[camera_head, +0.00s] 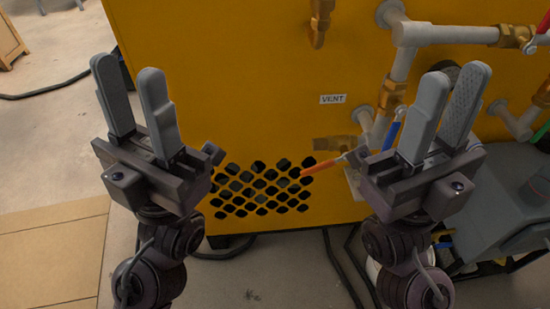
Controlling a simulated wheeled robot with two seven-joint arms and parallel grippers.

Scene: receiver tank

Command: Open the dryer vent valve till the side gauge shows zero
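A white VENT label (333,99) is on the yellow cabinet. Below it is a brass valve (332,145) with an orange lever (322,165) slanting down to the left. My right gripper (455,72) points up, just right of this valve, and its base is close to the lever's right end. Its two fingers are apart with nothing between them. My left gripper (127,68) points up in front of the cabinet's left side, well left of the valve, also apart and empty. No gauge face is readable; a dark round part (449,72) is partly hidden behind the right gripper.
Grey pipes (445,35) with brass fittings run across the upper right. A blue lever (392,130) sits beside the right gripper. A perforated grille (262,190) is low on the yellow cabinet (220,70). Dark hoses (345,270) lie on the floor. A grey machine (505,200) stands at right.

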